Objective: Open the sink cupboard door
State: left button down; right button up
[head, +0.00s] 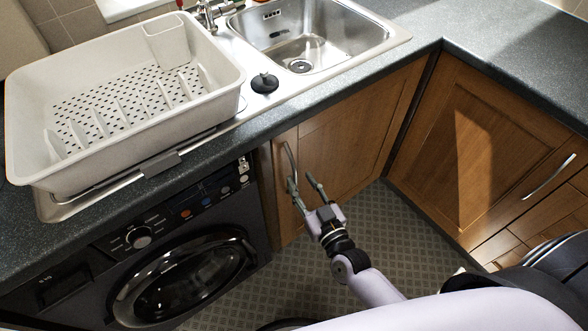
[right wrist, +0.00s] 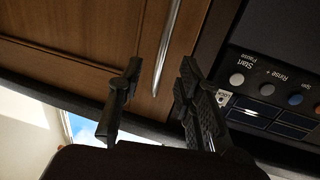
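The sink cupboard door (head: 350,135) is a brown wooden panel under the sink and looks shut. Its curved metal handle (head: 289,160) stands upright near the door's left edge. My right gripper (head: 301,181) is open at the handle's lower part. In the right wrist view the handle (right wrist: 169,45) lies between the lines of the two spread fingers of the right gripper (right wrist: 160,75), and the wooden door (right wrist: 75,40) fills the upper left. I cannot tell whether a finger touches the handle. My left gripper is not in view.
A black washing machine (head: 190,265) stands left of the door. Another wooden cupboard (head: 475,150) with a bar handle stands at right angles on the right. A dish rack (head: 130,100) and the sink (head: 300,40) are on the worktop. Patterned floor (head: 395,235) lies clear before the door.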

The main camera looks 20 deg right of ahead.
aim_at(295, 173)
jog(key=w, duration=0.5)
jog(key=shift+a, duration=0.4)
jog(key=shift+s, duration=0.1)
grip_shut()
dwell(0.4)
